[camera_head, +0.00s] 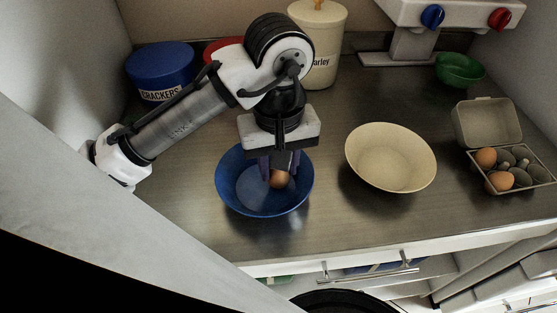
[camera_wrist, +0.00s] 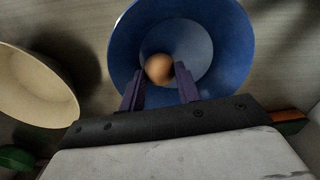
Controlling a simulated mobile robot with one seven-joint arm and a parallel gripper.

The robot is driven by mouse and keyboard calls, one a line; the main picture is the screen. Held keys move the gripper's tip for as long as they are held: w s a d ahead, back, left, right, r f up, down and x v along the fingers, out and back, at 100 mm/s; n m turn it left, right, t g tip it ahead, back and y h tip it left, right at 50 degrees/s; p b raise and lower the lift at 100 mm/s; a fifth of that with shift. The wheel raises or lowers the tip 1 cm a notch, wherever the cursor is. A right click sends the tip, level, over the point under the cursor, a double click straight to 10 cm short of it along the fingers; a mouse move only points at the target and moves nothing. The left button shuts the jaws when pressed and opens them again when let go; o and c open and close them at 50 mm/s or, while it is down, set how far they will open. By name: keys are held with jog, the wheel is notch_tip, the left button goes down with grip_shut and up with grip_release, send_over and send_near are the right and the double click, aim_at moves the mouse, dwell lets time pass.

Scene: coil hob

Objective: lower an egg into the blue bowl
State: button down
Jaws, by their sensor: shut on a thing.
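A brown egg (camera_head: 279,179) is between the fingers of my gripper (camera_head: 279,172), inside the rim of the blue bowl (camera_head: 233,197). In the wrist view the egg (camera_wrist: 158,68) sits at the tips of the purple fingers of my gripper (camera_wrist: 160,80), with the blue bowl (camera_wrist: 228,50) around and beneath it. My gripper points down and is shut on the egg. I cannot tell whether the egg touches the bowl's bottom. An open egg carton (camera_head: 520,172) at the right holds a few brown eggs (camera_head: 500,180) and several empty cups.
A cream bowl (camera_head: 390,160) stands right of the blue bowl. Behind are a blue crackers tin (camera_head: 160,70), a cream barley canister (camera_head: 325,45), a red object (camera_head: 222,47) and a green bowl (camera_head: 460,69). The counter's front edge is close below the blue bowl.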

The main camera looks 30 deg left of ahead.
jog(key=shift+f, duration=0.1)
jog(key=c, duration=0.9)
grip_release()
notch_tip(320, 180, up, 14)
jog(key=shift+f+p, duration=0.1)
jog(key=shift+p, duration=0.25)
